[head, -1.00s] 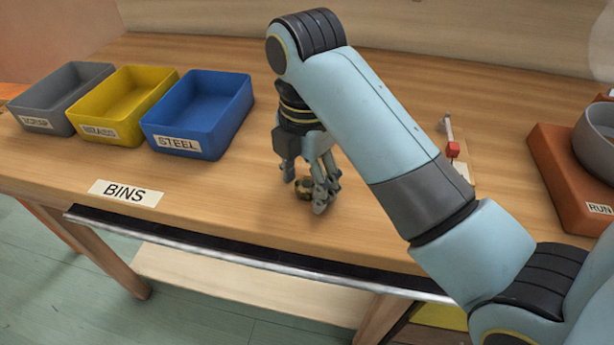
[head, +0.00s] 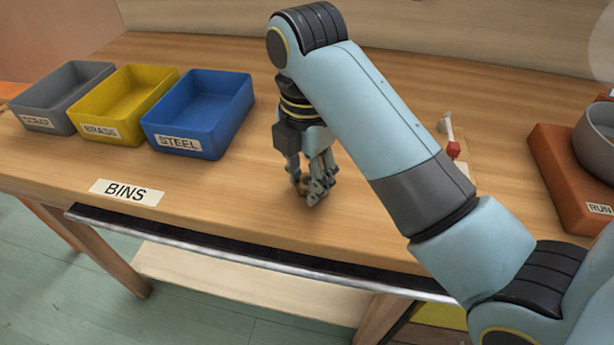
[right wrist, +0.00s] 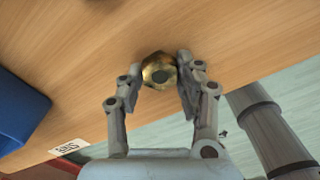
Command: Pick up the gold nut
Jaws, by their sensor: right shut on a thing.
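The gold nut (right wrist: 158,70) shows in the right wrist view between the two fingertips of my right gripper (right wrist: 159,76), which are shut on it from both sides. In the head view my right gripper (head: 307,188) points down above the wooden table, right of the blue bin. There the nut (head: 304,186) is mostly hidden by the fingers, with only a small gold patch visible. It cannot be told whether the nut is clear of the table. My left gripper is not in view.
A grey bin (head: 62,98), a yellow bin (head: 112,105) and a blue bin (head: 199,114) stand at the left. A red-brown block (head: 565,175) with a grey bowl (head: 598,138) stands at the right. A small red-headed tool (head: 452,142) lies behind my arm. The table's front edge is near.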

